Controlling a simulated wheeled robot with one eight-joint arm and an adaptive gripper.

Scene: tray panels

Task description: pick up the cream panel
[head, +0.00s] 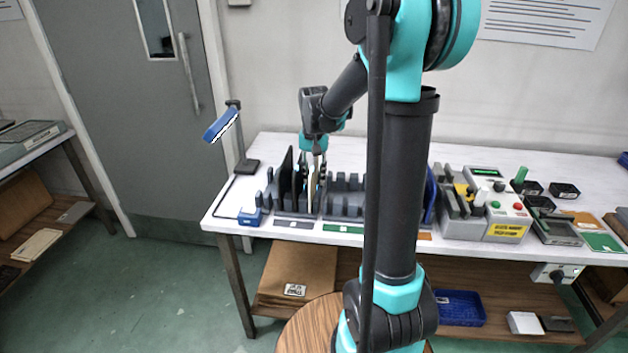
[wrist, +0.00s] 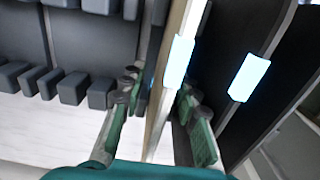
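The cream panel (wrist: 160,112) stands upright, edge-on, between the two fingers of my gripper (wrist: 155,115) in the wrist view. A gap shows between the left finger and the panel; the right finger is close to it, and contact there cannot be told. The gripper is open around the panel. In the head view my gripper (head: 313,168) points down over the grey rack, with the cream panel (head: 311,192) showing as a thin pale strip below it. The panel's lower end is hidden in the rack.
A black panel (head: 286,178) stands just left of the cream one; it fills the right of the wrist view (wrist: 240,60). The slotted rack (head: 345,205) continues right. A blue panel (head: 430,195) stands farther right. A lamp post (head: 240,140) is at the table's left.

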